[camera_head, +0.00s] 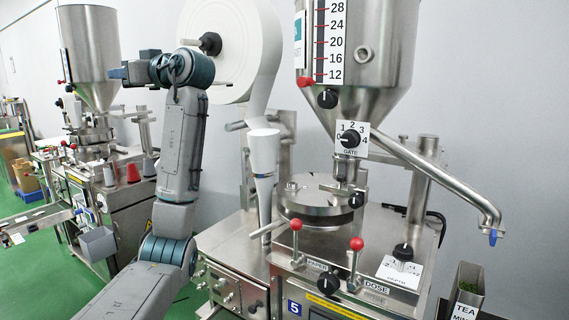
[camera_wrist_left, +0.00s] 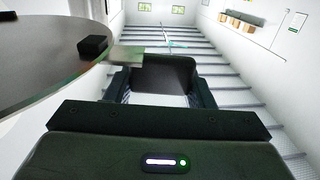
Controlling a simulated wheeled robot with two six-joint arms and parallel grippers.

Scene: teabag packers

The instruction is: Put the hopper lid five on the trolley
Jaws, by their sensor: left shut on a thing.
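My left arm rises from the lower left in the head view. My left gripper (camera_head: 120,73) is up at the left, between the far hopper and the paper roll. In the left wrist view, the gripper (camera_wrist_left: 163,88) is shut on a dark grip piece. A large dark round plate (camera_wrist_left: 40,62), apparently hopper lid five, fills the left side there, with a black block on it. A thin tab seems to join it to the held piece. The lid is hard to make out in the head view. The trolley does not show. My right gripper is out of view.
Machine 5 (camera_head: 330,285) stands at the front right, with its hopper (camera_head: 385,45) above and red-knobbed levers. The white paper roll (camera_head: 245,45) is close behind my left arm. Another machine with a steel hopper (camera_head: 90,50) stands at the left. Green floor (camera_head: 40,265) is clear at lower left.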

